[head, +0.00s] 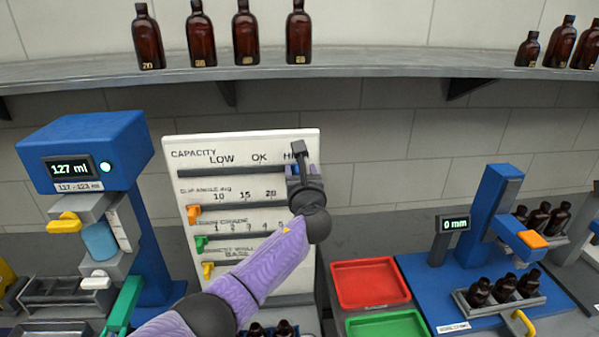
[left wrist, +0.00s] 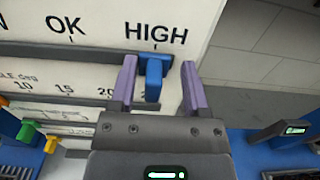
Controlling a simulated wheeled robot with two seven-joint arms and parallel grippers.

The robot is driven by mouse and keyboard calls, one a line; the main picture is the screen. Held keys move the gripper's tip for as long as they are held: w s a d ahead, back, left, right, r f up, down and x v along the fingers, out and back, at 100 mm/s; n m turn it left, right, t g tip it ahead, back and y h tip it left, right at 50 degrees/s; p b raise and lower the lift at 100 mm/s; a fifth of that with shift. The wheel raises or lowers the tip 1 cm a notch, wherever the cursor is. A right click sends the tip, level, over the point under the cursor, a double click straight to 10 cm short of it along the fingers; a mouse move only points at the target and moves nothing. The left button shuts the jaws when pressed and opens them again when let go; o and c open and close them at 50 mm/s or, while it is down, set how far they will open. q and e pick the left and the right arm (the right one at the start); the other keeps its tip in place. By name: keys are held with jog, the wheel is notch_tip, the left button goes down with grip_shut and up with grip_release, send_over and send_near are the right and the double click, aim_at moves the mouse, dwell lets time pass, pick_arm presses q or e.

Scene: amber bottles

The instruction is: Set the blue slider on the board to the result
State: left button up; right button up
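The white board (head: 178,235) carries a top CAPACITY row marked LOW, OK and HIGH. In the left wrist view the blue slider (left wrist: 154,78) sits on the top track under HIGH. My left gripper (left wrist: 160,85) is open, with one purple finger on each side of the slider. The left finger is closer to it than the right, and gaps show on both sides. In the head view my left gripper (head: 303,163) covers most of the slider and the right end of the track. My right gripper is not in view.
A blue machine (head: 100,140) at left reads 127 ml, above a label that appears to say 117-123 ml. Lower board rows hold orange (head: 194,211), green (head: 201,243) and yellow (head: 208,270) sliders. Red (head: 370,283) and green (head: 388,325) trays lie right of the board.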

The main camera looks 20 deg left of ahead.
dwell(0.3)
pick_arm(q)
jog(key=shift+s, duration=0.15)
jog(key=v, duration=0.9)
jog(key=shift+s+d+p, duration=0.25)
jog(key=shift+p, duration=0.2)
